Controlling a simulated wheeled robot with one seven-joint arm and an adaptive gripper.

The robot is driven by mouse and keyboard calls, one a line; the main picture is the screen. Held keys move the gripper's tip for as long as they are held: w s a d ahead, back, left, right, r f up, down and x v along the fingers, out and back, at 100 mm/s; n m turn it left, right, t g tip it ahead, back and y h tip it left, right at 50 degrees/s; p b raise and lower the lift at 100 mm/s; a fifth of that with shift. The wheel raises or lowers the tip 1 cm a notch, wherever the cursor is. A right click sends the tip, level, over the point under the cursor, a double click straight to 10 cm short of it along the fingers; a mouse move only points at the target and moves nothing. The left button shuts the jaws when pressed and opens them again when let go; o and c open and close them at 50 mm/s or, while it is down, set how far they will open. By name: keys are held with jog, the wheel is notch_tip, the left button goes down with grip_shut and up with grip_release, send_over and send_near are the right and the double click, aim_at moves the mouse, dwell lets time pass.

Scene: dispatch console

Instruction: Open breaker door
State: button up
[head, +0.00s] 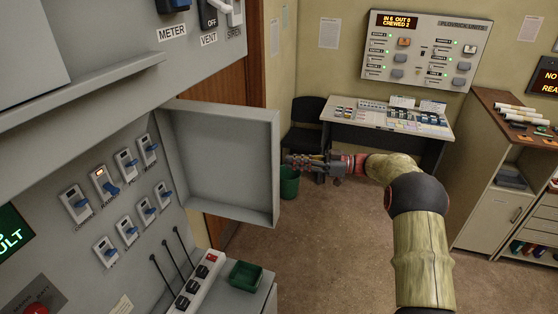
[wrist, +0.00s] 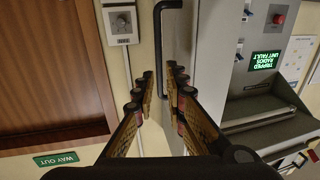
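The breaker door (head: 222,160) is a shallow grey pan-shaped panel at the left in the head view. It stands swung out from the console, its inner side facing the camera and the breaker switches (head: 122,198) uncovered. My gripper (head: 290,160) is just right of the door's free edge, pointing left. In the wrist view my gripper (wrist: 160,88) has its two fingers apart with a gap between them. A black bar handle (wrist: 158,45) shows beyond the fingertips; I cannot tell whether they touch it. The door's outer face is hidden in the head view.
A black chair (head: 305,125), green bin (head: 289,182) and desk console (head: 385,118) stand behind. A cabinet (head: 490,195) is at right. The middle floor is clear.

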jog(key=d, duration=0.3)
jog(key=shift+s+d, duration=0.35)
jog(key=shift+d, duration=0.05)
